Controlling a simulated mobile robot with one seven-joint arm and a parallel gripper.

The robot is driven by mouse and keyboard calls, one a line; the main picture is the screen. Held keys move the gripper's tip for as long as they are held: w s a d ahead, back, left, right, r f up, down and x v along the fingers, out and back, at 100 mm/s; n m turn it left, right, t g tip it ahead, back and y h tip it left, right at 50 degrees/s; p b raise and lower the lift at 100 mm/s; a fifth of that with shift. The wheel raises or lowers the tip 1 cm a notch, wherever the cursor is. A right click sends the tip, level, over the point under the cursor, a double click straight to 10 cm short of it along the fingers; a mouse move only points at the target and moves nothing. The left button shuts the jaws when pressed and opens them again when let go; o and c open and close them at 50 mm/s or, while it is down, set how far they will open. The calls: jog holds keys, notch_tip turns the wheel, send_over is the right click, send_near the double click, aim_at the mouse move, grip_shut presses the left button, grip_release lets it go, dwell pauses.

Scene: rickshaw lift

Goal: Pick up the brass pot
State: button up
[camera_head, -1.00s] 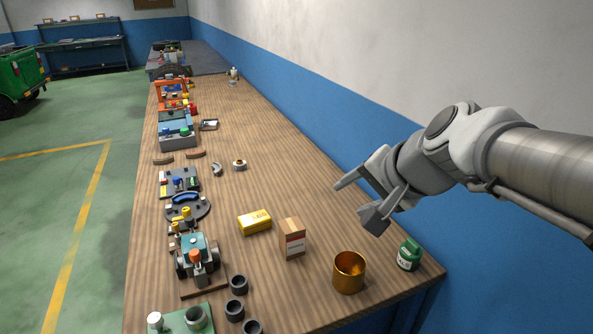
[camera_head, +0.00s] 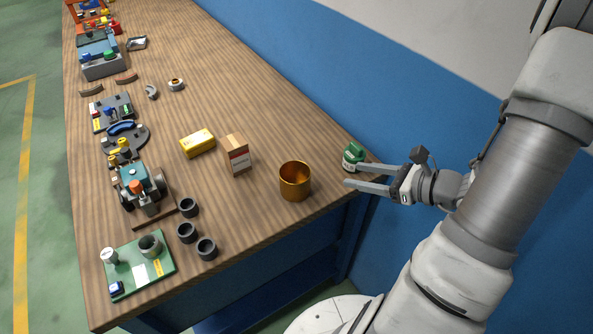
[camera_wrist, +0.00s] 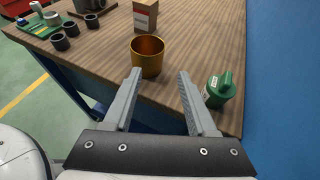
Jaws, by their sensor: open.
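The brass pot (camera_head: 295,182) is an open, shiny golden cup standing upright near the right front edge of the wooden bench. In the wrist view the pot (camera_wrist: 147,58) stands beyond the left fingertip, with its open mouth visible. My gripper (camera_head: 353,175) is open and empty at the bench's right end, to the right of the pot and apart from it. In the wrist view the gripper (camera_wrist: 160,72) shows two spread fingers with bare wood between them.
A green bottle (camera_head: 353,157) stands close to my gripper, beside the right finger in the wrist view (camera_wrist: 219,90). A cardboard box (camera_head: 238,155) and a yellow block (camera_head: 197,143) stand left of the pot. Several dark cups (camera_head: 187,232) stand near the front edge. The blue wall borders the bench.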

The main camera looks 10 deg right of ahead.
aim_at(296, 164)
jog(key=b+x, duration=0.1)
jog(key=x, duration=1.6)
jog(key=shift+w, duration=0.25)
jog(key=shift+c, duration=0.3)
grip_shut()
